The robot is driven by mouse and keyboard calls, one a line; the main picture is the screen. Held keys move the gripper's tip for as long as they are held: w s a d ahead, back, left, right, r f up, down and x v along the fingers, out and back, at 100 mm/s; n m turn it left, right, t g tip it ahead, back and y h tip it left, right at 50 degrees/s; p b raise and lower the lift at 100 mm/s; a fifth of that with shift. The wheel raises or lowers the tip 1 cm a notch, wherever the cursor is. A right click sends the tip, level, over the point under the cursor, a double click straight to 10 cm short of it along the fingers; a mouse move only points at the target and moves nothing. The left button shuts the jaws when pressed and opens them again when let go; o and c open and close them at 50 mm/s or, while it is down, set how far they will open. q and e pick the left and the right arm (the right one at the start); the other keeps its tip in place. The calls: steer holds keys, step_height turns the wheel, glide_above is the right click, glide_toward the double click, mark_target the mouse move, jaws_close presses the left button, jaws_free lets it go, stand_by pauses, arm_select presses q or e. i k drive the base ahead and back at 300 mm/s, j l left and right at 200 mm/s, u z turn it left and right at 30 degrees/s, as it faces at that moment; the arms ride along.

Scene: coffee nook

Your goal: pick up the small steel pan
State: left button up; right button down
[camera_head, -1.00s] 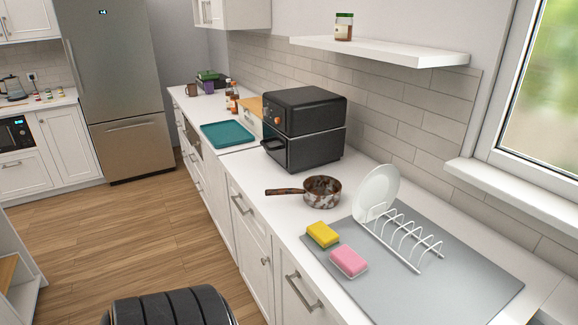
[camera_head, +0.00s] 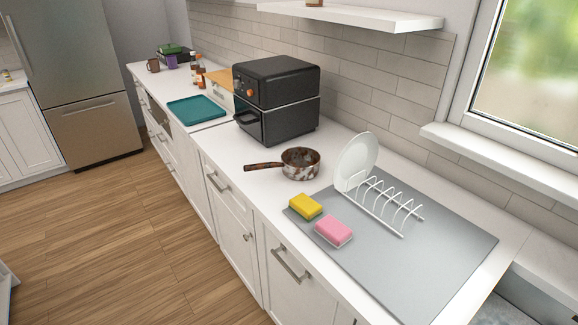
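The small steel pan (camera_head: 301,163) stands upright on the white counter, between the black air fryer and the dish rack. It looks stained or rusty, brown and grey. Its brown handle (camera_head: 263,167) points left toward the counter's front edge. Nothing touches the pan. Neither of my grippers shows in the head view.
A black air fryer (camera_head: 276,100) stands behind the pan. A yellow sponge (camera_head: 305,206), a pink sponge (camera_head: 333,231) and a white rack (camera_head: 389,205) with a plate (camera_head: 357,161) sit on a grey mat (camera_head: 440,250). A teal tray (camera_head: 196,109) lies farther left. Wooden floor (camera_head: 130,240) is clear.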

mark_target(297, 164)
steer(key=z, duration=2.1)
steer(key=u, duration=2.1)
steer(key=z, duration=0.5)
steer(key=i+j+z, duration=0.15)
steer(key=z, duration=0.25)
steer(key=i+j+z, duration=0.1)
steer(key=j+z, duration=0.6)
steer(key=z, duration=0.15)
steer(key=j+z, duration=0.4)
